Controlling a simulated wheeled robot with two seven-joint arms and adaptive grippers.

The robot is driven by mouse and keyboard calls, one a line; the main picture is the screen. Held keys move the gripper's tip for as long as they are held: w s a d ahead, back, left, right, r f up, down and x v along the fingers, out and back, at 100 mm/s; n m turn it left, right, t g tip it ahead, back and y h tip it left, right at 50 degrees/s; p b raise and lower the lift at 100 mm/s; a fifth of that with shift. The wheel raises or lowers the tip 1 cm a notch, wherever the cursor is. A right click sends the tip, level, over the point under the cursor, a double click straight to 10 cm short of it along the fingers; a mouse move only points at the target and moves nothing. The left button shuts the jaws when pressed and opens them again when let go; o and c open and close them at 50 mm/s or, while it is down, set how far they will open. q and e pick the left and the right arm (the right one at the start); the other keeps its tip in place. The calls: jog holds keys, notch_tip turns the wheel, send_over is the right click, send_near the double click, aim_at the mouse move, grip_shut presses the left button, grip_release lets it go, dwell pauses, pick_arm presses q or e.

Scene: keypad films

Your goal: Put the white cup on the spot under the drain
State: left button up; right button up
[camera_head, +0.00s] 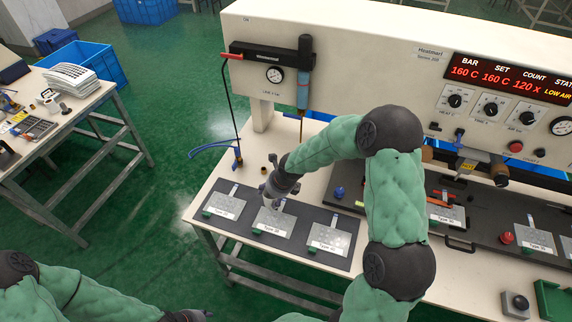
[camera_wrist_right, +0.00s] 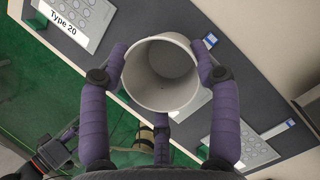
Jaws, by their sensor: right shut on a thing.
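The white cup (camera_wrist_right: 161,73) shows in the right wrist view, open end toward the camera and empty. My right gripper (camera_wrist_right: 161,78) is shut on it, with purple-grey fingers around its sides. In the head view my right gripper (camera_head: 270,194) is over the near left part of the bench, above the Type cards; the cup cannot be made out there.
The black mat with Type cards (camera_head: 328,235) lies along the bench front. A blue valve with a hose (camera_head: 238,157) and small brass fittings (camera_head: 273,158) stand near the drain tube. The white machine (camera_head: 350,55) rises behind. My right arm covers the middle of the bench.

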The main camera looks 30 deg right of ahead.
jog(key=shift+w+d+r+p, duration=0.1)
jog(key=shift+w+d+p, duration=0.2)
jog(key=shift+d+p, duration=0.1)
jog(key=w+d+p, duration=0.1)
jog(key=d, duration=0.1)
jog(key=w+d, duration=0.2)
jog(key=shift+w+f+p, duration=0.2)
jog(key=shift+w+p, duration=0.1)
jog(key=shift+p, duration=0.1)
jog(key=w+d, duration=0.3)
jog(key=d, duration=0.1)
jog(key=w+d, duration=0.4)
jog(key=shift+f, duration=0.1)
jog(key=shift+f+b, duration=0.35)
jog(key=shift+f, duration=1.35)
jog(key=shift+f, duration=0.15)
jog(key=o, duration=1.1)
jog(key=shift+o, duration=0.2)
